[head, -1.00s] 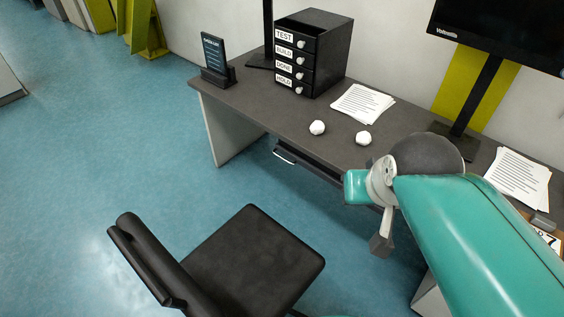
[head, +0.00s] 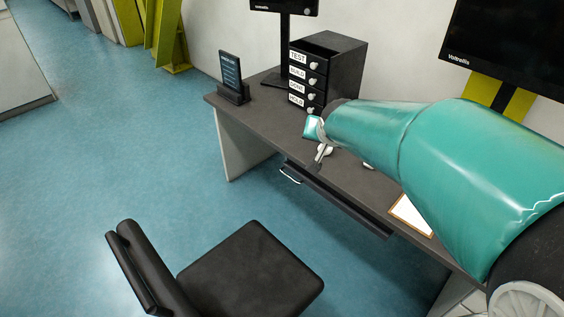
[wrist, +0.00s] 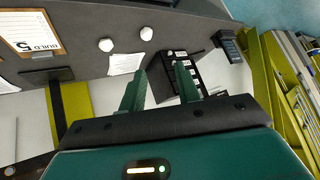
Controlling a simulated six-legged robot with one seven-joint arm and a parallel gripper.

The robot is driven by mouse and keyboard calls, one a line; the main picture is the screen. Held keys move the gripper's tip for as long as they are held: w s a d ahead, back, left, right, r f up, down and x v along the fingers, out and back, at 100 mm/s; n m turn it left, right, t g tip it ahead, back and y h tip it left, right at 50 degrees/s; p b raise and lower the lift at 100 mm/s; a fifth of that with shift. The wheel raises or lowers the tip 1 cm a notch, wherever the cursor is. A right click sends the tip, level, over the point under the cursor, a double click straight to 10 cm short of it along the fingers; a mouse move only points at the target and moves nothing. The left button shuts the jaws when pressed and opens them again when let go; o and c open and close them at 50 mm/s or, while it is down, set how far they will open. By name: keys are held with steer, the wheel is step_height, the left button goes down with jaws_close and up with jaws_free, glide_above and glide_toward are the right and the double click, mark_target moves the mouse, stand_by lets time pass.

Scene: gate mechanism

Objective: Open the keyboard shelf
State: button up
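The keyboard shelf (head: 345,202) is a long dark board under the front edge of the desk (head: 257,117). Its silver handle (head: 290,176) shows at the left end. How far the shelf stands out is hard to tell. My gripper (head: 320,156) is near the desk's front edge in the head view, above and right of the handle, apart from it, partly hidden by its own wrist. In the wrist view my gripper (wrist: 157,78) has two teal fingers spread apart with nothing between them. The shelf and handle cannot be made out there.
A black drawer box (head: 340,65), a small sign stand (head: 232,80) and monitors (head: 510,45) are on the desk. White crumpled balls (wrist: 106,45) and paper (wrist: 125,64) lie there too. A black chair (head: 250,270) stands before the desk. The floor left is clear.

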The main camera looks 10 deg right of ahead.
mark_target(291, 178)
steer(key=w+d+f+m+t+y, duration=0.25)
steer(key=w+f+m+t, duration=0.2)
steer(key=w+f, duration=1.7)
step_height(291, 178, down, 26)
steer(key=s+m+t+y, duration=0.1)
steer(key=m+t+y, duration=0.2)
steer(key=m, duration=0.5)
steer(key=x, duration=1.3)
steer(key=shift+w+a+r, duration=0.15)
steer(key=shift+w+a, duration=0.15)
steer(key=shift+a, duration=0.05)
steer(key=shift+c, duration=0.2)
jaws_close()
